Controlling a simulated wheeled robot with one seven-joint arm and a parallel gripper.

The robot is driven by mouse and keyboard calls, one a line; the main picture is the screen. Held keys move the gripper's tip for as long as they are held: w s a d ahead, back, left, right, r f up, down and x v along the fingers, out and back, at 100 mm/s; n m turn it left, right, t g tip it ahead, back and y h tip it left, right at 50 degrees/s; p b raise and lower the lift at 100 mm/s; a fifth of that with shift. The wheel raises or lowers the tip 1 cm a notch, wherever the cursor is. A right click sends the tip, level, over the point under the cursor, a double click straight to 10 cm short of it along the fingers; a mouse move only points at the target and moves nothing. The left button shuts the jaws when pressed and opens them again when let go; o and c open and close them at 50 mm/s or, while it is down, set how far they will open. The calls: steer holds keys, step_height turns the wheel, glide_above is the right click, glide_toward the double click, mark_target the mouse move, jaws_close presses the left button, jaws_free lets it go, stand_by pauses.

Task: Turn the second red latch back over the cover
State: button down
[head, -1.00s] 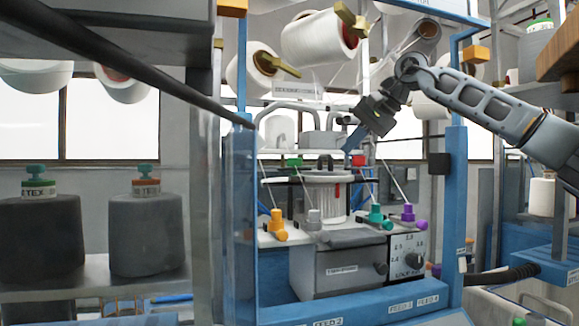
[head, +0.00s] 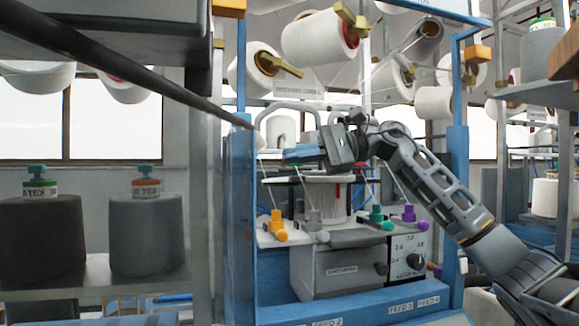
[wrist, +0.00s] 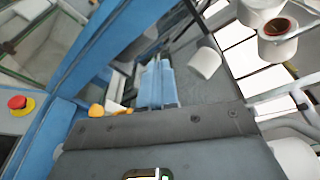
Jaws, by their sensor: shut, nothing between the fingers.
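My gripper (head: 290,154) is in front of the upper part of the knitting machine in the head view, its blue fingers pointing left. The fingers are shut and empty; they also show side by side in the wrist view (wrist: 158,84). Below them is the machine's ribbed pale cylinder (head: 322,200) under a flat light plate. My gripper and forearm hide much of the top of the machine. I cannot make out the second red latch or the cover clearly in either view now.
Blue posts (head: 457,190) frame the machine on both sides. Orange (head: 277,222), teal (head: 377,214) and purple (head: 408,213) feed fittings stand on its front, with thin yarns running up. Yarn cones (head: 318,38) hang above. A red button (wrist: 18,103) shows in the wrist view.

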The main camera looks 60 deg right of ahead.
steer(key=s+a+f+m+t+y, duration=0.1)
steer(key=s+a+f+m+y, duration=0.1)
steer(key=a+y, duration=0.4)
steer(key=shift+a+m+t+y, duration=0.25)
steer(key=shift+m+t+y, duration=0.25)
steer(key=shift+y, duration=0.8)
